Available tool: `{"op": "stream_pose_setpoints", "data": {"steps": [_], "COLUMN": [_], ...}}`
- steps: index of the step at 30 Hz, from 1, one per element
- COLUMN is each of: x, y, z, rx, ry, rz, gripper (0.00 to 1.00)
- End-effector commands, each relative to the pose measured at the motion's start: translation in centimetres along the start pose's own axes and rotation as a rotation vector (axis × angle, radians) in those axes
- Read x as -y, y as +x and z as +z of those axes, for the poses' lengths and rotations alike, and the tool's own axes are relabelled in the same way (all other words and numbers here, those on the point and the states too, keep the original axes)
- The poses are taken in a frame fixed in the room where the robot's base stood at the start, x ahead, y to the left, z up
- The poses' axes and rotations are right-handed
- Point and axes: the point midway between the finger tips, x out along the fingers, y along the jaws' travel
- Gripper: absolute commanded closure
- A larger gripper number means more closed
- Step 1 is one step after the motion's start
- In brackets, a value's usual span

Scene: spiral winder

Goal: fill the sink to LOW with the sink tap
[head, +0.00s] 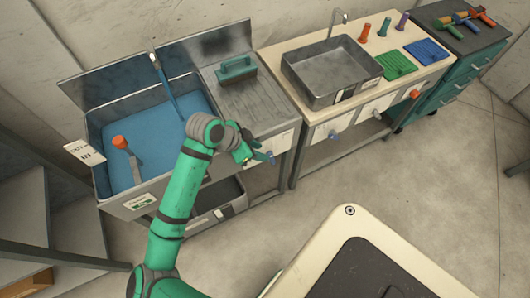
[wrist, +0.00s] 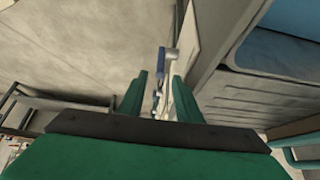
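The sink (head: 128,110) is a grey metal basin at the left of the head view, blue inside; I cannot tell the level from any mark. Its tap (head: 151,50) rises at the back wall, and a blue strip like running water (head: 168,88) slants from it into the basin. My gripper (head: 252,153) is at the front of the drainboard, close to a blue-handled knob (head: 268,157). In the wrist view my gripper (wrist: 158,92) has its fingers apart, with the blue knob (wrist: 166,62) ahead between them; contact is unclear.
A beige bench (head: 405,90) to the right holds a metal basin (head: 331,70), coloured pegs and mats.

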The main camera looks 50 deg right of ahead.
Motion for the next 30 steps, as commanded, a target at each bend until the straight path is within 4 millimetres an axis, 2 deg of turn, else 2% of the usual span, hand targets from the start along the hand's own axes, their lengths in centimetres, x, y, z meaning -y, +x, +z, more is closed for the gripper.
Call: {"op": "stream_pose_setpoints", "data": {"steps": [3,9,19,23,30], "x": [0.0,0.0,0.0,-0.1,-0.2], "y": [-2.0,-3.8,-4.1,-3.9,-2.1], "z": [0.0,0.0,0.0,-0.1,-2.1], "rx": [0.001,0.000,0.000,0.011,0.155], "ry": [0.002,0.001,0.001,0.001,0.003], "rz": [-0.002,-0.001,0.000,0.006,0.072], "gripper": [0.69,0.69,0.69,1.00,1.00]}}
